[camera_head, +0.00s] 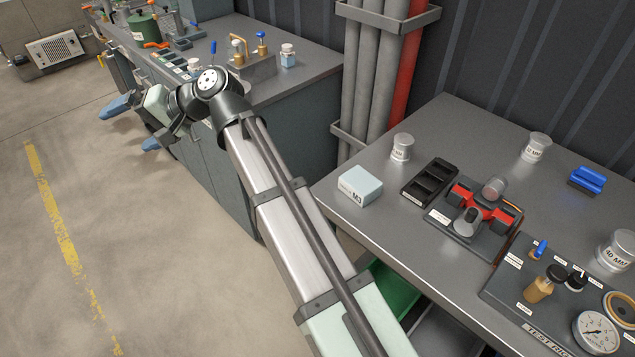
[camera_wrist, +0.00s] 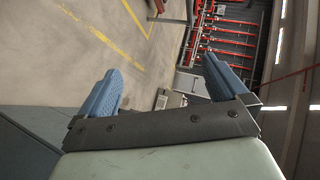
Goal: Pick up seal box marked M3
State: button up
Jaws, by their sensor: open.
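The seal box marked M3 (camera_head: 360,186) is a small pale blue-white box near the left front corner of the right-hand bench in the head view. It sits flat on the bench top, with dark lettering on its side. My gripper (camera_head: 131,122) is far to its left, beyond the bench edge and over the open floor beside the other bench. Its two blue fingers stand wide apart with nothing between them. They also show spread in the wrist view (camera_wrist: 160,90), which faces the floor and a far wall with red pipes. The box does not show there.
Right of the box are a black slotted tray (camera_head: 430,182), a red clamp fixture (camera_head: 481,208) and a test panel with a gauge (camera_head: 596,332). A metal canister (camera_head: 402,147) stands behind it. Vertical pipes (camera_head: 375,75) rise between the benches. The left bench (camera_head: 310,75) holds several fittings.

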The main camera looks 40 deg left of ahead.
jog(key=w+d+f+n+t+h, duration=0.1)
jog(key=w+d+f+t, duration=0.15)
jog(key=w, duration=0.45)
jog(key=w+d+f+n+t+h, duration=0.1)
jog(key=w+d+f+n+t, duration=0.1)
jog(key=w+d, duration=0.35)
jog(key=n+t+h, duration=0.3)
jog(key=t+h, duration=0.3)
jog(key=h, duration=0.1)
send_near(361, 180)
jog(key=shift+g, duration=0.25)
jog(key=shift+w+a+f, duration=0.1)
jog(key=shift+w+f, duration=0.05)
jog(key=shift+f, duration=2.65)
jog(key=shift+w+a+f, duration=0.1)
jog(key=shift+f, duration=2.7)
jog(key=shift+c, duration=0.3)
jog(key=c, duration=1)
